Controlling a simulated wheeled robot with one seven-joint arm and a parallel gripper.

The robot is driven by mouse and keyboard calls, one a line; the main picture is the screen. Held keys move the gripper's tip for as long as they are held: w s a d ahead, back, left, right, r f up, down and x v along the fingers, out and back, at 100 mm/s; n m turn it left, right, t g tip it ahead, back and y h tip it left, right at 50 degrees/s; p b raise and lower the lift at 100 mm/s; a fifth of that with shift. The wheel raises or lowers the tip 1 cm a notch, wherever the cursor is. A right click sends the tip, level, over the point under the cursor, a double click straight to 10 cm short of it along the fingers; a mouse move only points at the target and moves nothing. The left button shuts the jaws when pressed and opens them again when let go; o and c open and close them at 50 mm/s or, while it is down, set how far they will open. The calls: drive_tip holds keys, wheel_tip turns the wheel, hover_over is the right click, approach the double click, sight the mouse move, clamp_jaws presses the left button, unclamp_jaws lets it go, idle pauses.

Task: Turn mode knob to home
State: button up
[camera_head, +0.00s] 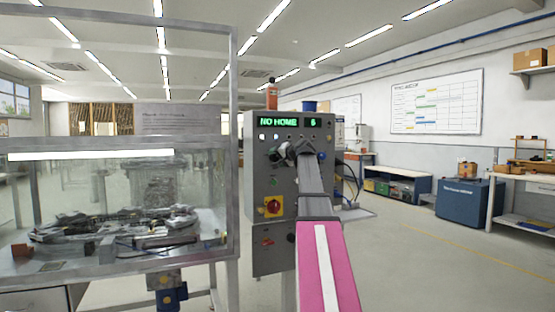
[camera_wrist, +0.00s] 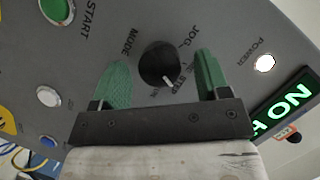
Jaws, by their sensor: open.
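The mode knob (camera_wrist: 158,60) is a round black knob on the grey control panel, seen in the wrist view. Its white pointer line slants toward the lower right of that view. The labels MODE, JOG and STEP are printed around it; another label near the pointer is too small to read surely. My gripper (camera_wrist: 161,68) is open, with one green finger on each side of the knob; I cannot tell whether they touch it. In the head view my gripper (camera_head: 290,150) is at the control panel (camera_head: 262,183) and hides the knob.
The display (camera_head: 289,122) reads NO HOME and 6. A green START button (camera_wrist: 56,10), a white button (camera_wrist: 48,96) and a lit POWER lamp (camera_wrist: 264,63) are near the knob. A red-and-yellow switch (camera_head: 273,206) is lower. A glass-walled cabinet (camera_head: 120,165) stands left.

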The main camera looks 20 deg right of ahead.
drive_tip(key=c, duration=0.9)
drive_tip(key=n+h, duration=0.2)
drive_tip(key=n, duration=0.1)
drive_tip(key=shift+a+r+g, duration=0.1)
drive_tip(key=shift+a+g, duration=0.05)
drive_tip(key=shift+g, duration=0.15)
drive_tip(key=shift+a+n+h, duration=0.1)
drive_tip(key=shift+n+h, duration=0.9)
drive_tip(key=shift+n, duration=0.5)
drive_tip(key=o, duration=0.9)
drive_tip(key=shift+s, duration=0.15)
